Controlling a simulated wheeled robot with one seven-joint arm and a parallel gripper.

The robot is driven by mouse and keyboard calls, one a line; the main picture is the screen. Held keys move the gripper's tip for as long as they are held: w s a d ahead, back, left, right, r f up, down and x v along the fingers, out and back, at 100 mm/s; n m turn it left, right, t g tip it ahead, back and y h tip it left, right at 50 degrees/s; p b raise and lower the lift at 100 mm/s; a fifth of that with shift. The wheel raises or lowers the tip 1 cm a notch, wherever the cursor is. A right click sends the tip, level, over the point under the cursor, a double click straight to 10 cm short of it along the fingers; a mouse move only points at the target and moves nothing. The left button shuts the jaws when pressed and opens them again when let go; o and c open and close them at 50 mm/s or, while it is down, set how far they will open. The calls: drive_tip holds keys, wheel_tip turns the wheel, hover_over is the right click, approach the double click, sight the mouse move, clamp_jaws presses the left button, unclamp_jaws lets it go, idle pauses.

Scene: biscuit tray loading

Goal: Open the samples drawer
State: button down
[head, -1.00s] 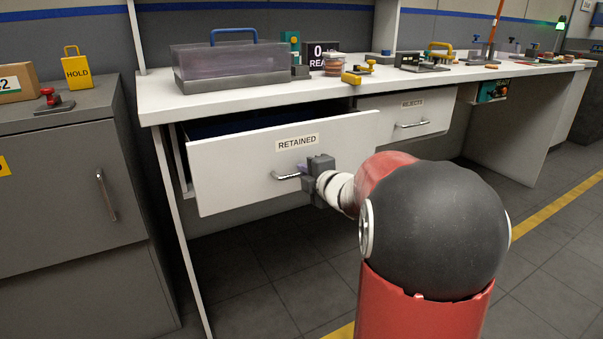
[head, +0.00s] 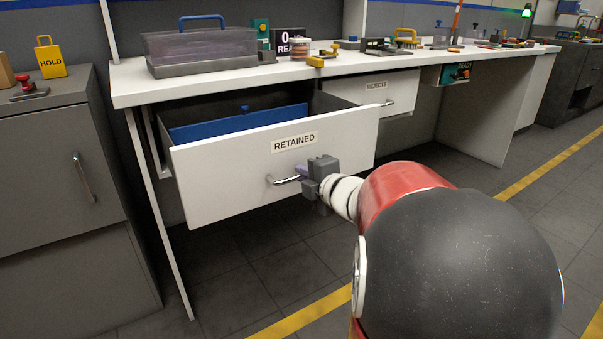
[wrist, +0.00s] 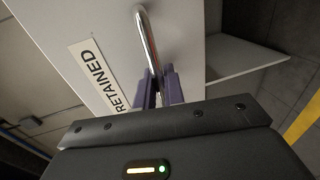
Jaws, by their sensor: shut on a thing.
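A white drawer labelled RETAINED (head: 225,173) stands pulled out from under the white bench in the head view. Its dark interior shows, with a blue panel or insert (head: 235,122) inside. No drawer labelled samples is in view. My gripper (head: 302,177) is at the front of this drawer, shut on its metal handle (head: 281,181). In the wrist view the handle (wrist: 146,35) runs between my purple fingertips (wrist: 160,88), beside the RETAINED label (wrist: 98,75). Part of the handle is hidden by my gripper.
A second drawer labelled REJECTS (head: 345,92) is to the right. A clear box with a blue handle (head: 200,45) and several small items stand on the benchtop (head: 150,90). A grey cabinet (head: 50,150) stands on the left. The floor in front shows a yellow line.

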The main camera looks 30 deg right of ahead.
drive_tip(key=c, duration=1.7)
unclamp_jaws()
drive_tip(key=s, duration=0.2)
drive_tip(key=s+r, duration=0.1)
drive_tip(key=s, duration=0.4)
drive_tip(key=shift+s+d+r+p, duration=0.15)
drive_tip(key=shift+s+r+p, duration=0.1)
drive_tip(key=shift+s+p, duration=0.15)
drive_tip(key=shift+w+r, duration=0.1)
drive_tip(key=s+a+f+m+g, duration=0.2)
drive_tip(key=s+a+m+g, duration=0.1)
drive_tip(key=s+a+m, duration=0.2)
drive_tip(key=s+a+f+m+g, duration=0.3)
drive_tip(key=s+a+m, duration=0.2)
drive_tip(key=a+m, duration=0.2)
drive_tip(key=s+a+f+m+g, duration=0.2)
drive_tip(key=s+a+m+g, duration=0.2)
drive_tip(key=s+a+m, duration=0.2)
drive_tip(key=shift+a+f+h, duration=0.2)
drive_tip(key=shift+a+h, duration=0.1)
drive_tip(key=shift+a, duration=0.05)
